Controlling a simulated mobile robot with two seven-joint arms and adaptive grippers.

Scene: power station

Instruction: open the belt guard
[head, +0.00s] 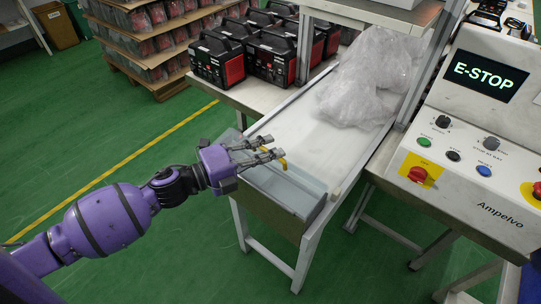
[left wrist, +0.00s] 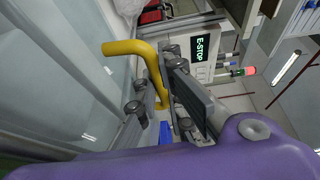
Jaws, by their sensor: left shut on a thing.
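The belt guard (head: 292,192) is a grey, partly see-through panel at the near end of the conveyor belt (head: 318,143). Its yellow handle (head: 283,164) shows just past my left fingertips. In the left wrist view the bent yellow handle (left wrist: 130,47) passes between the fingers of my left gripper (left wrist: 160,85). That gripper, also in the head view (head: 268,150), is shut on the handle. Clear panelling (left wrist: 50,75) fills the left of the wrist view. My right gripper is in neither view.
Crumpled clear plastic (head: 365,80) lies farther up the belt. An "E-STOP" control console (head: 475,120) with buttons stands at the right. Black-and-red cases (head: 218,58) sit on a table behind.

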